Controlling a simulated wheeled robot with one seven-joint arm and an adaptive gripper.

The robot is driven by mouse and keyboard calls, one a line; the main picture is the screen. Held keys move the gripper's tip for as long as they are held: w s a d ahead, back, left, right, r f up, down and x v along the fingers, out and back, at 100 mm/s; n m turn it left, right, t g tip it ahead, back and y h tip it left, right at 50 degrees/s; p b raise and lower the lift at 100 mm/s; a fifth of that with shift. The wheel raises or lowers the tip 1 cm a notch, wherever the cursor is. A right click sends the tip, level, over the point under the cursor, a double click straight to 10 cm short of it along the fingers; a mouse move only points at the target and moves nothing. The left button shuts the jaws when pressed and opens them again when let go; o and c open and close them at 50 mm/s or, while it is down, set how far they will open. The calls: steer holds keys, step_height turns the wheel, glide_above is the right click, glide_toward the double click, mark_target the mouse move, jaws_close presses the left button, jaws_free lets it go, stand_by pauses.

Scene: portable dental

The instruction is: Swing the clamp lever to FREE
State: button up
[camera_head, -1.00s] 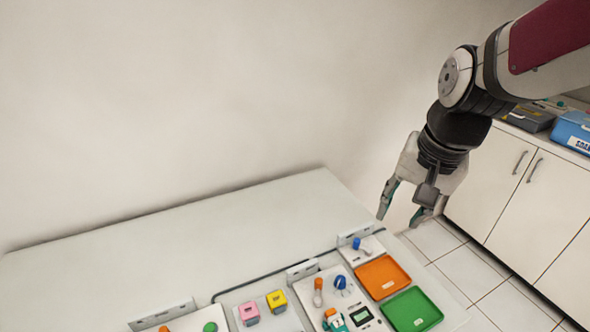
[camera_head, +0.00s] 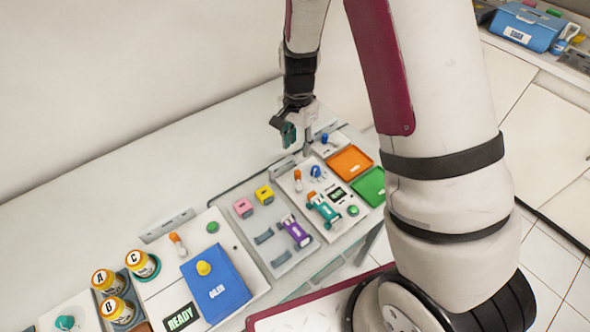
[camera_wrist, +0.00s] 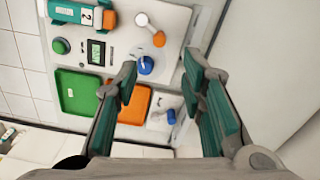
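Several small levers stand on the panels, and I cannot read which is marked as the clamp lever or where FREE is. An orange-tipped lever (camera_head: 297,178) stands beside a blue knob (camera_head: 315,171); in the wrist view are the same orange lever (camera_wrist: 158,39) and blue knob (camera_wrist: 145,65). A blue-tipped lever (camera_head: 324,138) is on the far small panel, and it also shows in the wrist view (camera_wrist: 171,116). Another orange-tipped lever (camera_head: 175,238) is on the nearer panel. My gripper (camera_head: 298,142) is open and empty above the far panels; its fingers (camera_wrist: 162,78) are apart.
An orange tray (camera_head: 350,161) and a green tray (camera_head: 370,186) lie right of the panels. A green device (camera_head: 324,210), a purple device (camera_head: 295,232), a blue block (camera_head: 216,284) and yellow jars (camera_head: 138,262) stand nearer. The table's back left is clear.

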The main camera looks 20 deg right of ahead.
mark_target(298, 172)
step_height(298, 172, down, 12)
steer(key=shift+r+p, duration=0.15)
steer(key=shift+p, duration=0.4)
jaws_close()
